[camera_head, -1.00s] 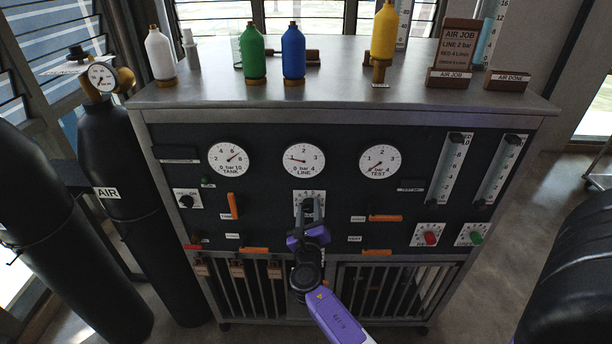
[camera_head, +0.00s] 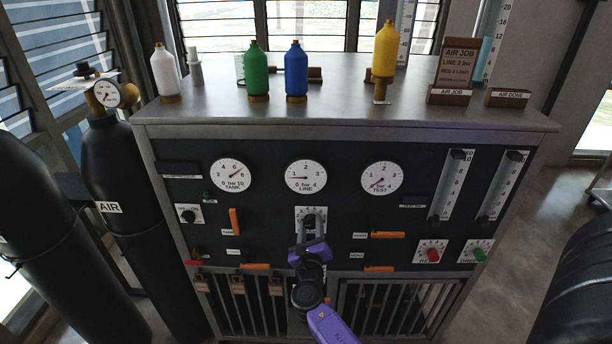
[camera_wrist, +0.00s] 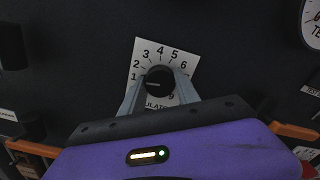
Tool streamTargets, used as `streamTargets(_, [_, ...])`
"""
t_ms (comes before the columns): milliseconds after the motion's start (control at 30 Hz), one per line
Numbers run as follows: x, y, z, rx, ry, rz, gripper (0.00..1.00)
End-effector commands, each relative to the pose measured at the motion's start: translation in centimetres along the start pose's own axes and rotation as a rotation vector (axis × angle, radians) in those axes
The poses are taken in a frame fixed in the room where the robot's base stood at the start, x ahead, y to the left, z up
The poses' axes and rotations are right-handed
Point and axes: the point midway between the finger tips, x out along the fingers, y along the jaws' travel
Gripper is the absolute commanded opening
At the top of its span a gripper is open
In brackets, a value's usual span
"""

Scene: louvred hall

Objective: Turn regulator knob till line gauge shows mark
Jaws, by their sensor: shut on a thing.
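The regulator knob (camera_wrist: 158,80) is black and round, on a white dial plate (camera_wrist: 146,50) numbered from 1 upward. Its pale pointer line points left, near the 1. My gripper (camera_wrist: 158,88) is shut on the knob, one grey finger on each side. In the head view my gripper (camera_head: 312,228) reaches the plate below the line gauge and mostly hides the knob. The line gauge (camera_head: 306,177) is a white dial marked 0 to 4 bar. Its needle points left, around the 1, well short of 2. A sign (camera_head: 458,62) on the bench top reads LINE 2 bar.
The tank gauge (camera_head: 232,175) and test gauge (camera_head: 382,177) flank the line gauge. Orange levers, such as one (camera_head: 388,235) right of my gripper, project from the panel. Red (camera_head: 433,255) and green (camera_head: 479,254) knobs sit lower right. Gas cylinders (camera_head: 120,170) stand left.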

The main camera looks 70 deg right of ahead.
Motion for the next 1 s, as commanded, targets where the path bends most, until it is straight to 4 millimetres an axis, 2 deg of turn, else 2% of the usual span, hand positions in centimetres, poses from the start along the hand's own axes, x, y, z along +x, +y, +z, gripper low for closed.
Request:
streamTargets(67, [0.0,0.0,0.0,0.0,0.0,0.001,0.0])
streamTargets(100, [0.0,0.1,0.0,0.001,0.0,0.001,0.46])
streamTargets(167, [-0.1,0.0,-0.1,0.01,0.0,0.001,0.57])
streamTargets(200, [-0.2,0.0,-0.2,0.027,-0.001,0.0,0.6])
streamTargets(367, [-1.5,-0.1,-0.5,0.201,-0.008,-0.003,0.6])
streamTargets(700, [-7.6,-0.1,-0.7,0.976,-0.011,-0.001,0.6])
streamTargets(800, [-9.0,0.1,-0.5,1.153,-0.005,0.001,0.6])
streamTargets(1000, [-9.8,0.0,0.0,1.299,-0.001,-0.001,0.6])
